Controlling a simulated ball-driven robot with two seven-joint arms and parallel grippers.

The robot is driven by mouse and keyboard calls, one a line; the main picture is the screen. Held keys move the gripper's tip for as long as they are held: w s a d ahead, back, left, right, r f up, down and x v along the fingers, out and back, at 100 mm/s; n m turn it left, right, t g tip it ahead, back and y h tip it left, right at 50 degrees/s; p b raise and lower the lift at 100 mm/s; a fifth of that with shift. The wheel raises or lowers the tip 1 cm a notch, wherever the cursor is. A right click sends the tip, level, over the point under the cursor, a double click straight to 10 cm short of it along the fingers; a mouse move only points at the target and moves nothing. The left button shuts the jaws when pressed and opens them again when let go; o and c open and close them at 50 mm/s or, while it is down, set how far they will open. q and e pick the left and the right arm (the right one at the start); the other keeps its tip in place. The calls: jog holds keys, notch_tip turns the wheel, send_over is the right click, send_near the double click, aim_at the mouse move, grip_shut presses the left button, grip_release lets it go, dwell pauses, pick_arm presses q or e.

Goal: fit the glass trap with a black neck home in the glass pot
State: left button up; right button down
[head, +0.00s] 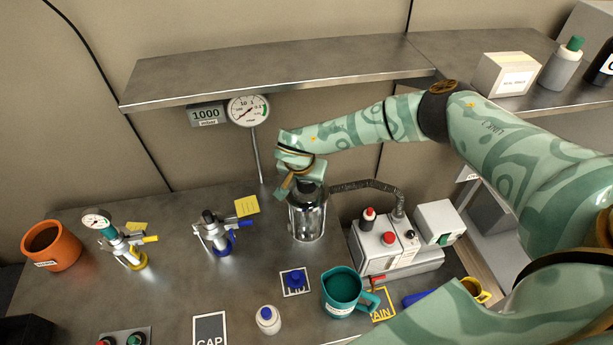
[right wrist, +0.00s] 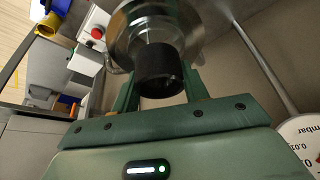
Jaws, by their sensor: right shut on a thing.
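The glass pot (head: 307,222) stands upright on the bench below the gauge, shiny and silvery. My right gripper (head: 299,185) is over the pot's mouth and hides most of the top. In the right wrist view my right gripper (right wrist: 158,95) is shut around the black neck (right wrist: 158,72) of the glass trap. Shiny glass or metal (right wrist: 160,22) shows round and beyond the neck. The trap's body is hidden in the head view, so I cannot tell how deep it sits in the pot. My left gripper is not in view.
A corrugated hose (head: 366,186) runs beside the pot to the pump (head: 395,245). A gauge (head: 248,110) hangs behind, under a shelf (head: 270,75). Valves (head: 215,235), a teal jug (head: 342,292) and a white bottle (head: 268,319) stand around.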

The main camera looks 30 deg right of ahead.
jog(key=shift+f, duration=0.45)
jog(key=c, duration=0.7)
grip_release()
jog(key=shift+o, duration=0.2)
jog(key=p+v, duration=0.1)
jog(key=v, duration=1.5)
jog(key=shift+r, duration=0.15)
